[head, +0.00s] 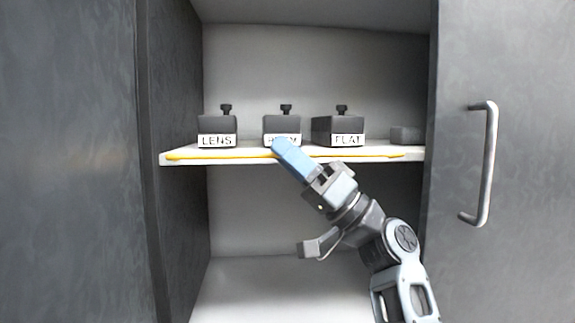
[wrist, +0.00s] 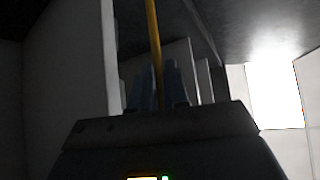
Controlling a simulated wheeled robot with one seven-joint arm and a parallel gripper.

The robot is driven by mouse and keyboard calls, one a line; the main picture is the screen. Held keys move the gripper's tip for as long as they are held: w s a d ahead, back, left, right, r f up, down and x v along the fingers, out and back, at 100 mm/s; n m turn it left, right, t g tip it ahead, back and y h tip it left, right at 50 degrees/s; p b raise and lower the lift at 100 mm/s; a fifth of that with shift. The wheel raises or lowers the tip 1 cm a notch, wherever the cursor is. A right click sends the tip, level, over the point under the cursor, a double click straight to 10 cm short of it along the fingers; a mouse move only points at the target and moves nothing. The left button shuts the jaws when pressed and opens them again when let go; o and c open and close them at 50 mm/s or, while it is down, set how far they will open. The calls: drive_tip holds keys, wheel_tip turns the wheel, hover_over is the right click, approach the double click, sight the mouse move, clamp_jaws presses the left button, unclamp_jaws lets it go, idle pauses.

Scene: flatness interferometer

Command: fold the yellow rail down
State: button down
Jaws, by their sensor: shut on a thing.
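The yellow rail (head: 225,155) runs along the front edge of the white shelf (head: 185,159) in the head view, lying low against it. My gripper (head: 279,146) reaches up from the lower right and its blue fingers are at the rail, left of its middle. In the wrist view the rail (wrist: 153,40) passes down between my two blue fingers (wrist: 158,85), which are shut on it. My fingers hide a short piece of the rail and part of the middle box's label in the head view.
Dark boxes labelled LENS (head: 217,127) and FLAT (head: 338,129) stand on the shelf, either side of a middle box (head: 283,125). A small grey block (head: 405,134) sits at right. A cabinet door with a handle (head: 488,165) stands at right. Below the shelf is empty.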

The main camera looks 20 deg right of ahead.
drive_tip(key=shift+f+n+g+y, duration=0.25)
drive_tip(key=shift+n+g+y, duration=0.5)
drive_tip(key=shift+n, duration=0.45)
drive_tip(key=shift+f+n+g+y, duration=0.2)
drive_tip(key=shift+n+g+y, duration=0.5)
drive_tip(key=shift+n, duration=0.5)
drive_tip(key=shift+f+n+g, duration=0.1)
drive_tip(key=shift+n+g, duration=0.3)
drive_tip(key=shift+g, duration=0.05)
drive_tip(key=c, duration=1.3)
unclamp_jaws()
drive_tip(key=shift+m, duration=0.3)
